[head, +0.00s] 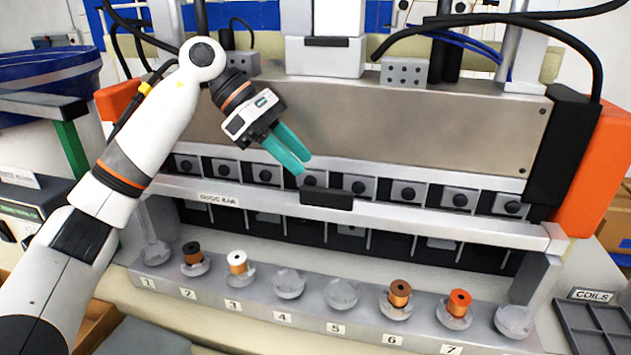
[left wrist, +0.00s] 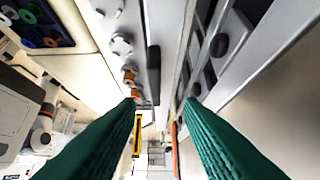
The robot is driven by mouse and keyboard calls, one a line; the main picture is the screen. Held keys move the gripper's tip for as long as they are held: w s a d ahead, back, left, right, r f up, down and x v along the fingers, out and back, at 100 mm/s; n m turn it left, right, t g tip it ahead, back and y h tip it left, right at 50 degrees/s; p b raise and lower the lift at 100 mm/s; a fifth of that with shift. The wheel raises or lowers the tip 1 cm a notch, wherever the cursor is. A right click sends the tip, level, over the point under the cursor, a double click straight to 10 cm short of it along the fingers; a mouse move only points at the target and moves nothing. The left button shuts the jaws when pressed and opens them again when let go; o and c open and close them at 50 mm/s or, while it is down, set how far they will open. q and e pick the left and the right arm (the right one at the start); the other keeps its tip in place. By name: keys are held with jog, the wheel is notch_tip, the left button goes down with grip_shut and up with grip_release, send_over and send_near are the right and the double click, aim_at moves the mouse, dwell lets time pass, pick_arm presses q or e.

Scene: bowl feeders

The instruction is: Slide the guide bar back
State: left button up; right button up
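The guide bar (head: 420,221) is a long pale metal bar with a printed label, running across the front of the machine below a row of dark-knobbed blocks. A black handle (head: 327,199) sits at its middle. The handle also shows in the left wrist view (left wrist: 153,75), between the lines of the two fingers. My left gripper (head: 305,165) has teal fingers pointing down and right, just above and left of the handle. The fingers are apart with nothing between them; they also show apart in the left wrist view (left wrist: 163,102). My right gripper is not in view.
In front of the bar is a ledge of numbered clear cups. Coils sit in cups 2 (head: 192,254), 3 (head: 238,262), 6 (head: 399,293) and 7 (head: 459,303); cups 4 (head: 289,284) and 5 (head: 341,294) are empty. A tray labelled coils (head: 596,325) lies at right.

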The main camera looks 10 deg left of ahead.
pick_arm(q)
jog(key=shift+v, duration=2)
